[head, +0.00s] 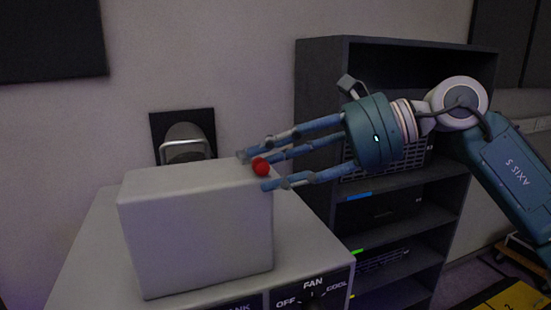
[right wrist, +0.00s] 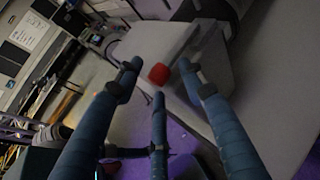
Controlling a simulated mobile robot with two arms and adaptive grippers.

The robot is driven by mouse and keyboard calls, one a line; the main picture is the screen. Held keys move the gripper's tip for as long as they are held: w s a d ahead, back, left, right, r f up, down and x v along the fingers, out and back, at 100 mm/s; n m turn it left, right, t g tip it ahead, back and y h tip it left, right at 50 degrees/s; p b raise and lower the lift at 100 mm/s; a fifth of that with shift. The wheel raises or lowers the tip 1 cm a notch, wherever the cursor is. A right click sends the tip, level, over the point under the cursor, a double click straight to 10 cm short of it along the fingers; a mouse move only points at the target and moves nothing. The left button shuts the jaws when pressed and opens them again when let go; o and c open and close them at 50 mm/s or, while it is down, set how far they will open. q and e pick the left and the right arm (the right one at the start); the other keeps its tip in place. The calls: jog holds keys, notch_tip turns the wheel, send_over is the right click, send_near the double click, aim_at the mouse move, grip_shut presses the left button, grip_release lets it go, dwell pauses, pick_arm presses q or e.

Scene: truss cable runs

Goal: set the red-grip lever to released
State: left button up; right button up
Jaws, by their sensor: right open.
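The red grip (head: 261,166) of the lever shows as a small red ball at the top right edge of a grey box (head: 200,235) in the head view. In the right wrist view the red grip (right wrist: 159,74) lies between and just beyond my fingertips. My right gripper (head: 257,170) is open, its blue fingers spread around the red grip from the right. I cannot tell whether any finger touches it. The lever's shaft is hidden, so its setting cannot be read. My left gripper is not in view.
The grey box stands on a light cabinet with a fan switch (head: 313,295) on its front. A dark shelf unit (head: 320,120) stands behind my right arm. A metal-handled fitting (head: 185,145) is on the wall behind the box.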

jog(key=c, duration=0.9)
jog(key=shift+s+d, duration=0.1)
grip_shut()
